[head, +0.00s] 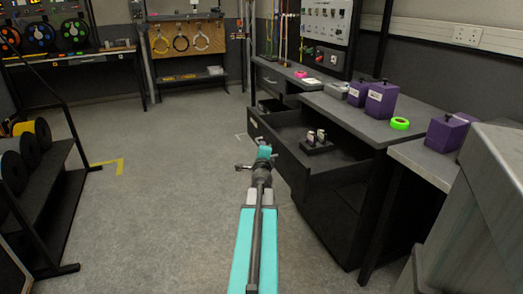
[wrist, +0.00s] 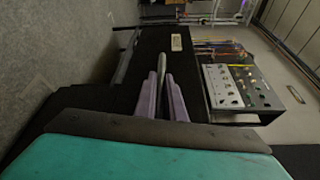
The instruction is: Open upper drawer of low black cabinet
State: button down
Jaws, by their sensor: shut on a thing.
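The low black cabinet (head: 335,225) stands under the grey worktop on the right in the head view. Its upper drawer (head: 290,172) is pulled out, and its inside shows. A black block with small metal parts (head: 317,140) is in the drawer. My gripper (head: 264,152) is at the outer face of the drawer front. In the wrist view my gripper's fingers (wrist: 163,92) are shut on the grey bar handle (wrist: 162,65). The black drawer front (wrist: 148,52) with a pale label (wrist: 176,42) is beyond them. In the head view my gripper hides the handle.
Purple boxes (head: 381,101) and a green tape roll (head: 400,123) sit on the worktop. A rack of dark reels (head: 35,150) stands at the left. The grey floor (head: 175,165) between is clear. A large grey box (head: 490,180) fills the near right.

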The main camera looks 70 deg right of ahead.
jog(key=c, duration=1.8)
grip_release()
jog(key=shift+d, duration=0.1)
jog(key=shift+c, duration=0.2)
jog(key=shift+s, duration=0.1)
jog(key=v, duration=0.7)
jog(key=shift+a+p, duration=0.2)
jog(key=shift+p, duration=0.1)
